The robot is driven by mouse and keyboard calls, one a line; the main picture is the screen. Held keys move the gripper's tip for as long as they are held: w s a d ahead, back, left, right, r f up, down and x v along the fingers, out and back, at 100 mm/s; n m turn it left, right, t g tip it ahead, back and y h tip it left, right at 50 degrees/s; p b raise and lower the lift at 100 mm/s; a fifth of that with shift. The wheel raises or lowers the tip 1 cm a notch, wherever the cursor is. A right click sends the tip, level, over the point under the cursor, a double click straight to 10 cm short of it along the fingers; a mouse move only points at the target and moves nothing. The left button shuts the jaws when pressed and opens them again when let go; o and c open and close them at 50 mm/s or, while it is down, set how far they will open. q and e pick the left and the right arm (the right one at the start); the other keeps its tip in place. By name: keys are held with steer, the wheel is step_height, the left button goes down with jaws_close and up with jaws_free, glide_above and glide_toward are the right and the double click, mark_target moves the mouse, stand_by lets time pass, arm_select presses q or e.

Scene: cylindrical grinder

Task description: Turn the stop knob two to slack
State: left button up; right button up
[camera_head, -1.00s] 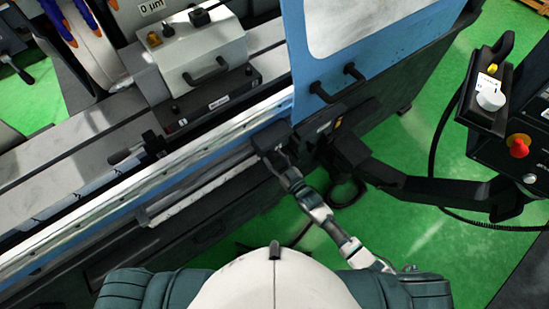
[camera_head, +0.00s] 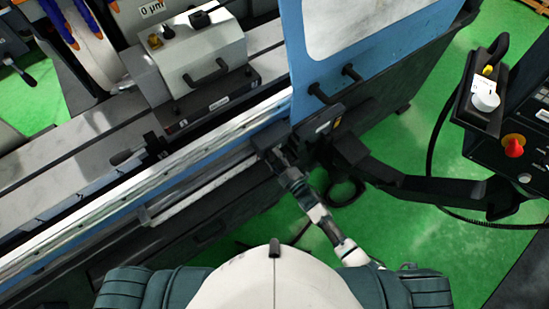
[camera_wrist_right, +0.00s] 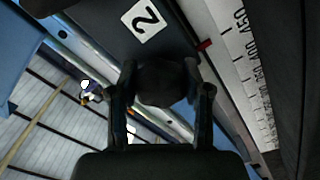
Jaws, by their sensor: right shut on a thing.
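The stop knob two (camera_wrist_right: 162,82) is a dark round knob below a white label with a "2" (camera_wrist_right: 145,19) in the right wrist view. My right gripper (camera_wrist_right: 160,90) is shut on this knob, with one finger on each side of it. In the head view my right gripper (camera_head: 276,155) is at the dark stop block (camera_head: 268,137) on the machine's front rail. The knob itself is hidden there. My left gripper is not in view.
A white scale with black numbers (camera_wrist_right: 240,70) and a small red pointer (camera_wrist_right: 204,45) lie beside the knob. A blue door with handles (camera_head: 335,85) stands close right of the gripper. A black arm (camera_head: 430,190) carries a control panel (camera_head: 515,150) at right.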

steer(key=shift+s+f+n, duration=0.1)
steer(key=shift+f+n, duration=0.05)
steer(key=shift+n, duration=2.05)
steer(key=shift+b, duration=0.3)
steer(key=o, duration=1.2)
steer(key=v, duration=1.2)
steer(key=shift+f, duration=0.1)
